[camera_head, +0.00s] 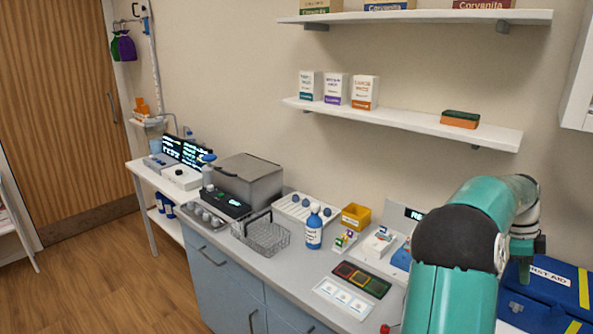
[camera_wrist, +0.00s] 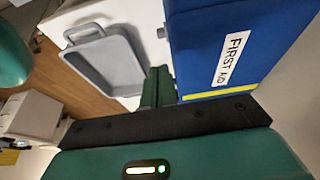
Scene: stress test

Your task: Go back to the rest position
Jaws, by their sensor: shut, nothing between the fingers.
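My gripper (camera_wrist: 159,88) shows in the wrist view with its dark green fingers together and nothing between them. Beside it on the right is a blue first aid bag (camera_wrist: 222,45) with a yellow stripe. In the head view my teal arm reaches up at the right and bends down over the first aid bag (camera_head: 548,290). The end of my gripper (camera_head: 524,271) hangs in front of the bag there. I cannot tell whether it touches the bag.
A grey tray (camera_wrist: 105,62) lies on a white surface in the wrist view. The counter holds a wire basket (camera_head: 262,236), a blue bottle (camera_head: 314,230) and a yellow bin (camera_head: 355,216). A wall shelf (camera_head: 400,122) carries boxes and a sponge (camera_head: 460,119). Open floor lies left.

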